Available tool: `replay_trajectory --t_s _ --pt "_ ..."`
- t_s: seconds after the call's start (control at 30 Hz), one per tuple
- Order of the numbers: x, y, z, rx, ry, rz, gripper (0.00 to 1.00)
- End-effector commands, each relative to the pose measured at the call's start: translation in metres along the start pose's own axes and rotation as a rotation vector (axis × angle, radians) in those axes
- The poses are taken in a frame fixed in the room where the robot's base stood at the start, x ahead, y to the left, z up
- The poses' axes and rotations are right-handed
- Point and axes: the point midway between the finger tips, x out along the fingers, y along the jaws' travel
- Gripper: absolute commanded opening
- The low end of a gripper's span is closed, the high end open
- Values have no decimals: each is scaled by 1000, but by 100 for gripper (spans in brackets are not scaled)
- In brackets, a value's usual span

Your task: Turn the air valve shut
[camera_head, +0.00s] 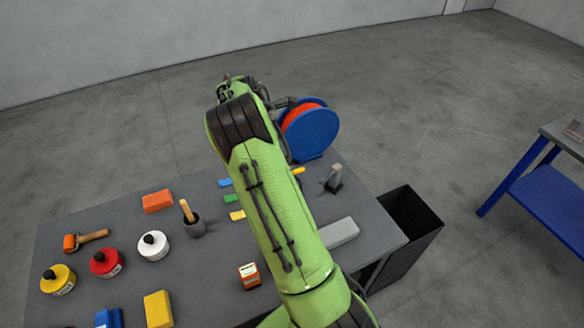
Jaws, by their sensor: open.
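My green arm (283,215) rises from the bottom of the head view and crosses the workbench (215,275). My gripper is not clearly visible; the arm hides its own far end. I cannot clearly make out the air valve. A small yellow piece (298,170) shows just right of my arm, below a blue reel (312,132) wound with orange hose; I cannot tell whether it is a valve lever. A grey piece on a dark stand (333,180) is right of it. Part of the bench behind my arm is hidden.
Yellow (59,280), red (106,264) and white (153,246) pots, a roller (86,240), an orange block (157,202) and a brush cup (194,226) are left. A grey block (339,233) and black bin (411,225) are right. A blue-legged table (545,195) stands far right.

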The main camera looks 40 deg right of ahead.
Motion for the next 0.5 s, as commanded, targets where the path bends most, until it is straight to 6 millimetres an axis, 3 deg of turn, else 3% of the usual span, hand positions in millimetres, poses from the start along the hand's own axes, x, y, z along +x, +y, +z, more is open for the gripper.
replay_trajectory --t_s 0.3,0.5 --pt "83 -2 -1 1 2 -6 43" --pt "123 -1 -2 1 3 -4 43"
